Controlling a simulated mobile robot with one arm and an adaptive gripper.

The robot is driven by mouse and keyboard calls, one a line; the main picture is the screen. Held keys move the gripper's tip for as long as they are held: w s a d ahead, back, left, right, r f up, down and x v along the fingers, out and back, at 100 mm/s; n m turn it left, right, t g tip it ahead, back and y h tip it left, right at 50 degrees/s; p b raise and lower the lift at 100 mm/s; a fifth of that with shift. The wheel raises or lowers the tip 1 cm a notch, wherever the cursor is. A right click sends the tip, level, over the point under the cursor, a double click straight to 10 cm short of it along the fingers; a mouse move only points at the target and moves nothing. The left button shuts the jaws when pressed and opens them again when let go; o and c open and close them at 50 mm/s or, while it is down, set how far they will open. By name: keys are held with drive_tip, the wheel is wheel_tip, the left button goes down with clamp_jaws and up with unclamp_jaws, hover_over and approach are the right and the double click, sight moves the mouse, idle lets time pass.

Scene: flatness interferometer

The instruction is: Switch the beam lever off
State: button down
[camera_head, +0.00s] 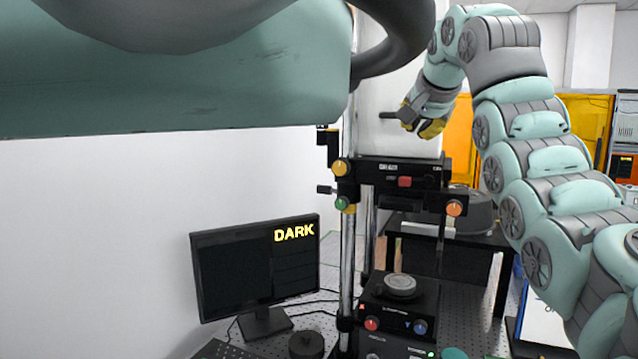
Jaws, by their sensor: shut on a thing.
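The interferometer (372,172) stands in the middle, with a pale upper housing and a black crosspiece. My gripper (424,120), with yellow fingertips, is at the front of the pale housing. It is shut on the beam lever (388,115), whose dark end sticks out to the left of the fingers, roughly level. The fingers hide the rest of the lever and its pivot. The monitor (255,270) at the lower left shows the word DARK in yellow on a black screen.
Coloured knobs (340,167) sit on the crosspiece below my gripper. A round grey disc (400,283) rests on the black stage beneath. A dark puck (306,345) is on the perforated table. Orange panels (458,140) stand behind. My own body blocks the upper left.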

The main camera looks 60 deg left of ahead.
drive_tip(key=shift+s+d+r, duration=0.35)
drive_tip(key=shift+s+r, duration=0.25)
drive_tip(key=shift+r, duration=0.05)
drive_tip(key=shift+s+d+r, duration=0.3)
drive_tip(key=shift+s+r, duration=0.25)
drive_tip(key=shift+r, duration=0.05)
